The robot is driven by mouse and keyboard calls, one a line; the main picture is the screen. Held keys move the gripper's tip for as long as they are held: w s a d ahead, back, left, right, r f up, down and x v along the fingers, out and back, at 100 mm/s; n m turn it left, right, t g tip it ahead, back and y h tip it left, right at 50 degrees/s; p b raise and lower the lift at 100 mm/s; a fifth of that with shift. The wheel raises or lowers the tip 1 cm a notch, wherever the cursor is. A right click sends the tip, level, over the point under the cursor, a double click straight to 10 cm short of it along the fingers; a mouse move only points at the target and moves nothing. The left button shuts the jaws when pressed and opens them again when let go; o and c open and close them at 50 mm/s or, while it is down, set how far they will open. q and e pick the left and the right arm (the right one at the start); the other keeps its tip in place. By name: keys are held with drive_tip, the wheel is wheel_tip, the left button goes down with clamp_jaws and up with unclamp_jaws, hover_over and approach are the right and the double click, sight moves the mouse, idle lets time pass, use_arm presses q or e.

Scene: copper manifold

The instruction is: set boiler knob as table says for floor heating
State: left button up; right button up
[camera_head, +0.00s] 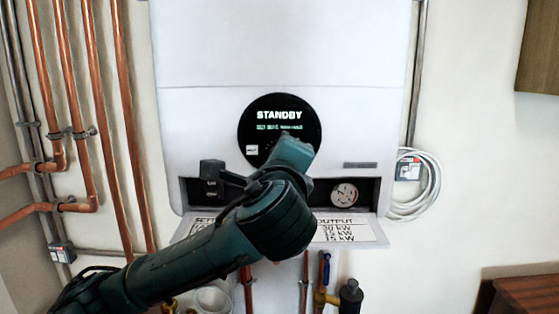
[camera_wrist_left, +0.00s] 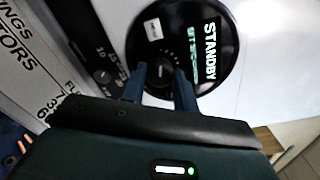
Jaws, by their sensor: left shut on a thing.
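The white boiler (camera_head: 200,120) has a round black dial panel (camera_head: 247,128) whose screen reads STANDBY, with a smaller green line under it. My left gripper (camera_head: 293,150) is in front of the panel's lower part. In the left wrist view, its two fingers (camera_wrist_left: 161,88) are shut on the small dark boiler knob (camera_wrist_left: 161,76), one on each side. The head view hides the knob behind my gripper. The printed table (camera_head: 345,231) lies on the fold-out flap below. My arm covers its middle; OUTPUT and several kW values show. My right gripper is out of view.
A pressure gauge (camera_head: 344,194) sits in the black strip under the panel. Copper pipes (camera_head: 100,120) run up the left wall, and a coiled white cable (camera_head: 420,185) hangs at right. Valves and pipes (camera_head: 325,285) are below the flap.

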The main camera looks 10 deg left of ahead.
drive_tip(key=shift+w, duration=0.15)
use_arm(q)
drive_tip(key=o, duration=0.6)
drive_tip(key=shift+o, duration=0.5)
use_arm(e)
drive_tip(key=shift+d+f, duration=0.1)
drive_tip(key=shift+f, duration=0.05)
